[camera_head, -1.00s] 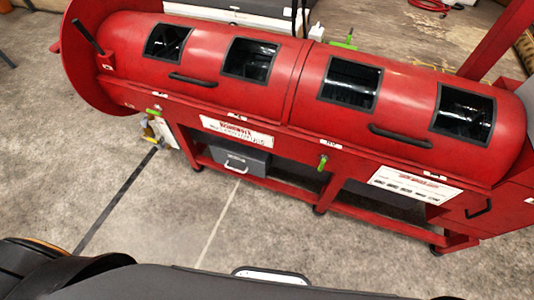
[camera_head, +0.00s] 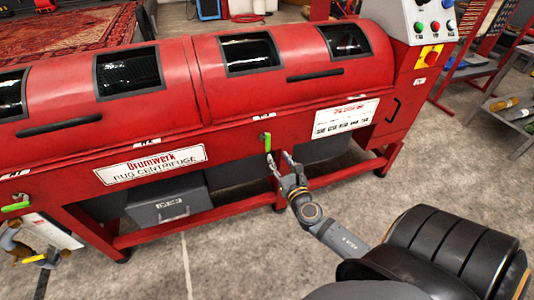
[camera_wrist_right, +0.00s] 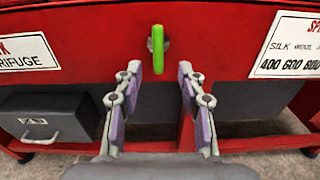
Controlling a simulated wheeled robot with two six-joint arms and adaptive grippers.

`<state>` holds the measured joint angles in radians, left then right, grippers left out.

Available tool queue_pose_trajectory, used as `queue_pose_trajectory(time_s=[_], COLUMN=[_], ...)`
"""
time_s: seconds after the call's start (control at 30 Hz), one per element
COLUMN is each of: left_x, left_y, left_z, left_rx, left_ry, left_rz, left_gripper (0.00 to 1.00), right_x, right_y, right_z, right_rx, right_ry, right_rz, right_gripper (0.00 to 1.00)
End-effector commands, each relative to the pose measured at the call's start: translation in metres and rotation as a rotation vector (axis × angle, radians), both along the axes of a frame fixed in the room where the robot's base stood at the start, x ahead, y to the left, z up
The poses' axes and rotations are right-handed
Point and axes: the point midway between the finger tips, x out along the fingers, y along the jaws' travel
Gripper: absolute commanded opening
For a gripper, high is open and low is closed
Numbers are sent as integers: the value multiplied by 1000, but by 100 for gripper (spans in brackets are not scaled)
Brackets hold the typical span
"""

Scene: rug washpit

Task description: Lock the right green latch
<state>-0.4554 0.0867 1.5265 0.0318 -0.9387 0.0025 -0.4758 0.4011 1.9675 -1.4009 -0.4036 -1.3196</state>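The right green latch (camera_head: 266,142) is a short bright green lever on the front of the red centrifuge (camera_head: 235,150). In the right wrist view the latch (camera_wrist_right: 157,48) is ahead of my right gripper, near the top middle. My right gripper (camera_head: 279,158) is open and empty, just below and beside the latch in the head view. In the wrist view its two fingers (camera_wrist_right: 159,80) are apart, with the latch between and beyond their tips. I see no contact.
A second green latch (camera_head: 16,203) lies nearly level at the far left. A grey drawer box (camera_head: 168,203) hangs under the machine. A control panel (camera_head: 432,25) stands at its right end, and a rack (camera_head: 505,115) is further right. Grey floor lies in front.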

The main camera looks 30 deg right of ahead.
Motion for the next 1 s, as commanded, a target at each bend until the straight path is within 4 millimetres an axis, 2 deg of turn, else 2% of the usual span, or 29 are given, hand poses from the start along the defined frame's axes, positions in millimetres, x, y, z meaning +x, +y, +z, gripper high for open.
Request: queue_pose_trajectory(time_s=[0.1,0.27,0.5,0.7,0.83,1.0], left_x=[2,0,-4,-4,-3,-4], left_y=[-1,0,3,3,3,3], left_z=[2,1,-8,-8,-8,-8], left_rx=[-1,0,4,5,4,4], left_ry=[0,0,-2,-4,-5,-2], left_rz=[0,0,0,0,0,0], left_gripper=[40,40,40,40,40,40], right_x=[1,12,61,92,101,103], right_y=[4,1,-11,-19,-21,-21], right_z=[11,13,13,11,11,10], right_rx=[-52,-50,-46,-43,-44,-44], right_ry=[-17,-18,-19,-17,-16,-15], right_rz=[10,9,7,7,9,9], right_gripper=[40,40,40,40,40,40])
